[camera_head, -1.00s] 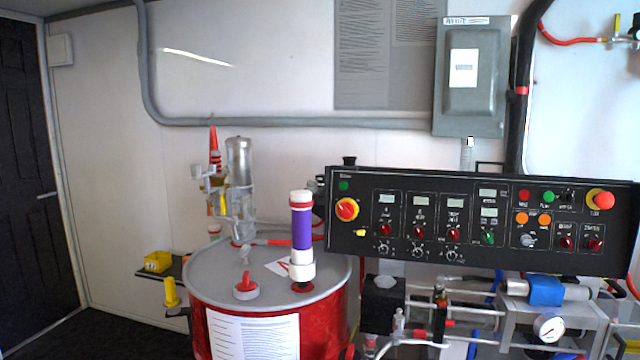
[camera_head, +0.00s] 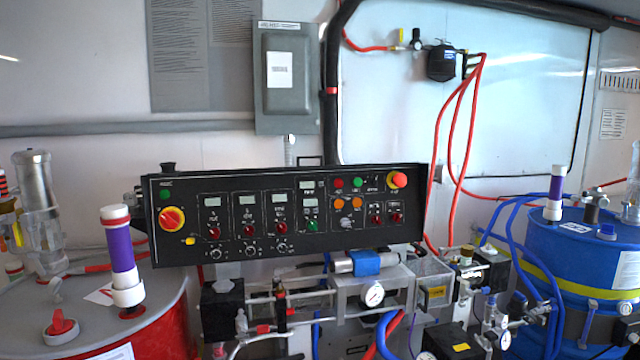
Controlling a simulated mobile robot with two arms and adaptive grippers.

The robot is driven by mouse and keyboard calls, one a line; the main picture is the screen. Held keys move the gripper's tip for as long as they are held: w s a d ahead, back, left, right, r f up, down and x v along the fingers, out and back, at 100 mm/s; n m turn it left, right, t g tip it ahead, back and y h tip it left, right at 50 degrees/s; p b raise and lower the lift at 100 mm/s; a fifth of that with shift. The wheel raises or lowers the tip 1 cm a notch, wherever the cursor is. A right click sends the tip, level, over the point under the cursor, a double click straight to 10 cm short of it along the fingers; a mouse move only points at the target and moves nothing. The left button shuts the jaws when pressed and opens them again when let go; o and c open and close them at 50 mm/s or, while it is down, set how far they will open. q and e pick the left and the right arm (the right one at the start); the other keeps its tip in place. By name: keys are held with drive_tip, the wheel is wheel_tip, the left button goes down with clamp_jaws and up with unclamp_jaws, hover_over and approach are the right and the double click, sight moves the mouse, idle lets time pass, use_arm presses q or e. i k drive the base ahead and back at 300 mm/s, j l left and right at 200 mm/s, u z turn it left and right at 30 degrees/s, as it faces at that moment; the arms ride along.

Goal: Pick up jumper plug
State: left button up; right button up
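I cannot make out for sure which thing is the jumper plug. A small yellow piece (camera_head: 190,241) sits at the lower left of the black control panel (camera_head: 236,258), just below the red and yellow rotary switch (camera_head: 172,218). It is too small to tell if it is a plug. Neither of my grippers is in view.
A red drum (camera_head: 165,335) with a purple and white tube (camera_head: 122,252) stands at left. A blue drum (camera_head: 561,262) stands at right. Pipes, valves and a pressure gauge (camera_head: 373,294) crowd the space below the panel. Red hoses (camera_head: 440,150) hang on the right.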

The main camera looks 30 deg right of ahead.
sight(137, 188)
drive_tip(key=i+j, duration=0.15)
drive_tip(key=j, duration=0.2)
drive_tip(key=i+j+z, duration=0.15)
drive_tip(key=j, duration=0.2)
drive_tip(key=i+j, duration=0.15)
drive_tip(key=j, duration=0.2)
drive_tip(key=i+j+z, duration=0.15)
drive_tip(key=j, duration=0.2)
drive_tip(key=i+j, duration=0.1)
drive_tip(key=j, duration=0.25)
drive_tip(key=i+j+z, duration=0.15)
drive_tip(key=j, duration=0.25)
drive_tip(key=k, duration=0.05)
